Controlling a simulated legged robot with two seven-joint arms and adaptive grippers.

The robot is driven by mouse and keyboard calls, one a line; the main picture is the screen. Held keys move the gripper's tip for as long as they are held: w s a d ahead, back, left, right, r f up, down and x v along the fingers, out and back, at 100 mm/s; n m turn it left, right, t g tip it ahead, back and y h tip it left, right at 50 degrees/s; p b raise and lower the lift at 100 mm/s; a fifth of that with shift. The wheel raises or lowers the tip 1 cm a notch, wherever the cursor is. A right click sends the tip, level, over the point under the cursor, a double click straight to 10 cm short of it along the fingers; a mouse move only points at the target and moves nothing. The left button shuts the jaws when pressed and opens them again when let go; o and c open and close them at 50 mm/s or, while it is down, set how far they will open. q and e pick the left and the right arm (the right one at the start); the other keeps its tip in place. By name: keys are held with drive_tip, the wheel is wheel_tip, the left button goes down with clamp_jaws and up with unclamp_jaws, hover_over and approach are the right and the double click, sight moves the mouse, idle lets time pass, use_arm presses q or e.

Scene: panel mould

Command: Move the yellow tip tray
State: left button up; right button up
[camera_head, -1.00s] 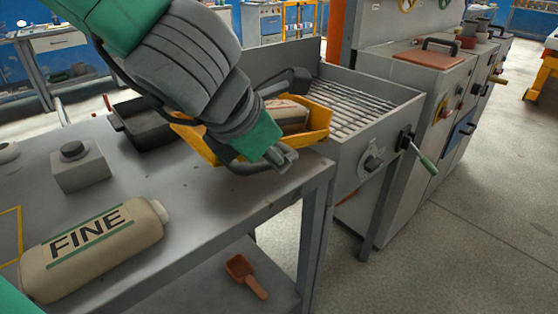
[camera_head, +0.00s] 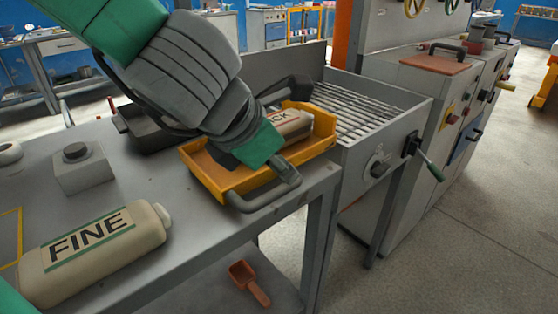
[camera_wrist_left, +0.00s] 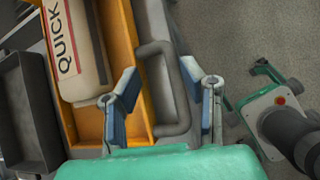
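The yellow tray (camera_head: 213,176) lies on the grey bench top, close to its front edge. It has grey loop handles. It holds a cream bottle marked QUICK, which lies on its side (camera_wrist_left: 78,45); only "CK" shows in the head view. My left gripper (camera_wrist_left: 160,85) is over the tray's front handle (camera_wrist_left: 182,100). Its two blue-padded fingers are spread, one on each side of the handle bar, with gaps visible. In the head view the left arm hides part of the tray. My right gripper shows in neither view.
A dark bin (camera_wrist_left: 28,115) sits behind the tray. A slatted roller bed (camera_head: 360,108) with a green-handled lever (camera_head: 430,163) adjoins on the right. A red scoop (camera_head: 248,283) lies below.

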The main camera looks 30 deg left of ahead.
use_arm(q)
drive_tip(key=shift+r, duration=0.1)
wheel_tip(320, 180, up, 10)
idle(0.4)
drive_tip(key=shift+f, duration=0.2)
idle(0.4)
